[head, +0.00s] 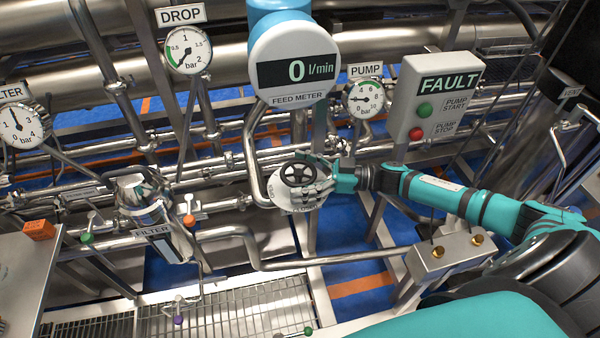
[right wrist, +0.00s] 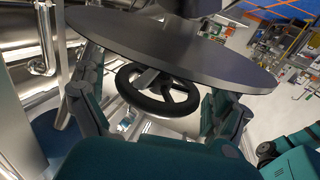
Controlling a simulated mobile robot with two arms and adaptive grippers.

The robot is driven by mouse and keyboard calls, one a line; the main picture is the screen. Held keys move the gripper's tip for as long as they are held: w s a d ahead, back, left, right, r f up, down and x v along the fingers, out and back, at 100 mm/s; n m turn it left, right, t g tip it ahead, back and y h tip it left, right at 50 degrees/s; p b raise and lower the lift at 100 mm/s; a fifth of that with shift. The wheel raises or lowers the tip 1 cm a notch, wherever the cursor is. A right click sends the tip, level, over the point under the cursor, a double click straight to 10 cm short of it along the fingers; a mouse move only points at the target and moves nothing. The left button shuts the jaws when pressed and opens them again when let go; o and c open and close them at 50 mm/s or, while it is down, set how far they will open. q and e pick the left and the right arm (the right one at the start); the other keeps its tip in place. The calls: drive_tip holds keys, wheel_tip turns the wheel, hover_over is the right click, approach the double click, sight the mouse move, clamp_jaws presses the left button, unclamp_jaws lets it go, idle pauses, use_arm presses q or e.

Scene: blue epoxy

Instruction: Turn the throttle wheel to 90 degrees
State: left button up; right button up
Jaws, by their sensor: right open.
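The throttle wheel (head: 298,174) is a small black handwheel with spokes. It sits in front of a pale round dial plate (head: 283,198) below the feed meter. My right gripper (head: 316,178) reaches in from the right and is at the wheel, its fingers spread around the rim. In the right wrist view the wheel (right wrist: 158,90) lies between the two open fingers, with space visible on both sides. I cannot tell whether a finger touches the rim. The plate's markings are largely hidden by the wheel and gripper. My left gripper is out of view.
The feed meter (head: 295,60) reads 0 l/min above the wheel. A panel (head: 437,100) reading FAULT has a green and a red button. The pump gauge (head: 366,98) is beside it. Pipes surround the wheel. In the right wrist view a large grey disc (right wrist: 170,45) overhangs the fingers.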

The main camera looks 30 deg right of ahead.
drive_tip(key=shift+s+d, duration=0.1)
drive_tip(key=shift+d, duration=0.05)
drive_tip(key=v, duration=1.1)
drive_tip(key=shift+s+d, duration=0.15)
drive_tip(key=shift+d, duration=0.2)
